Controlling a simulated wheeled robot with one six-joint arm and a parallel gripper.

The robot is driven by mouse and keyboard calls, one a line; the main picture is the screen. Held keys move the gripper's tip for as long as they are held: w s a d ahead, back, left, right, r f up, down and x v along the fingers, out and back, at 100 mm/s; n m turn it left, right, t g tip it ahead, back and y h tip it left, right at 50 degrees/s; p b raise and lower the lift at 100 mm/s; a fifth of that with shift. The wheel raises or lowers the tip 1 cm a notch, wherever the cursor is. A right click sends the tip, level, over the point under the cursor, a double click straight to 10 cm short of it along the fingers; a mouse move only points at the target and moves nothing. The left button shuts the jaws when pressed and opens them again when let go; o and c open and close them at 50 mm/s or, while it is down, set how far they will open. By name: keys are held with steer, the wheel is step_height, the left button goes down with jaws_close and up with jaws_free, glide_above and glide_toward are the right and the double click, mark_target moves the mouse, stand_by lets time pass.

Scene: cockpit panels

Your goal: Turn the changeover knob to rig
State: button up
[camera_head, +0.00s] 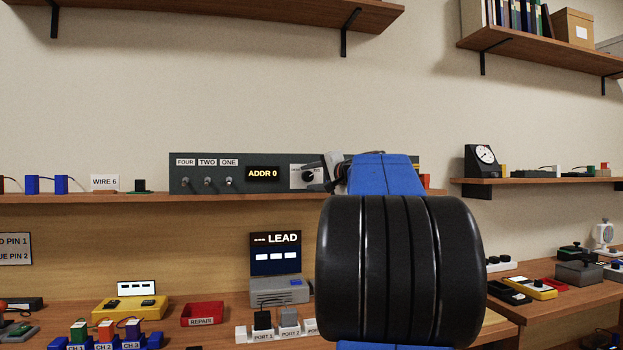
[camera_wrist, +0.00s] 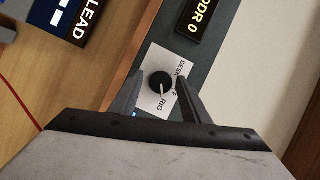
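The changeover knob (camera_wrist: 160,83) is a round black knob on a white plate (camera_wrist: 149,103) lettered DESK, OFF and RIG. A pale mark on the knob seems to point towards RIG, but it is small. My gripper (camera_wrist: 158,78) is open, with one finger on each side of the knob and visible gaps to it. In the head view the knob (camera_head: 308,176) shows on the dark panel (camera_head: 215,170), just left of my gripper (camera_head: 333,167). My blue and black arm hides the panel's right part.
Left of the knob are an ADDR 0 display (camera_head: 262,174) and several switches labelled FOUR, TWO and ONE. The panel stands on a wall shelf (camera_head: 120,198). Below are a LEAD screen (camera_head: 275,255) and a red REPAIR tray (camera_head: 202,314). The wall above the panel is clear.

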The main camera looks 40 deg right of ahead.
stand_by(0.3)
steer(key=s+a, duration=0.1)
steer(key=s, duration=0.7)
steer(key=s+a+r, duration=0.1)
steer(key=s, duration=0.8)
steer(key=shift+a+r, duration=0.25)
steer(key=shift+a, duration=0.1)
steer(key=w+a+f+n+g+y, duration=0.2)
steer(key=a+f+n+g, duration=0.1)
steer(key=a+f, duration=0.95)
steer(key=w+a+f+n+g+y, duration=0.2)
steer(key=a+f+n+g+y, duration=0.15)
steer(key=a+f, duration=0.85)
steer(key=s+a+f+n+g+h, duration=0.1)
steer(key=s+a+f+n, duration=0.2)
steer(key=s+a+f, duration=0.2)
steer(key=s+a+f+n+g+h, duration=0.1)
steer(key=s+a+f, duration=0.4)
steer(key=f, duration=0.6)
steer(key=s+a+f+n+g+h, duration=0.1)
steer(key=s+a+f+n+g, duration=0.2)
steer(key=s+f+n, duration=0.3)
steer(key=shift+a+f, duration=0.9)
steer(key=shift+f, duration=0.2)
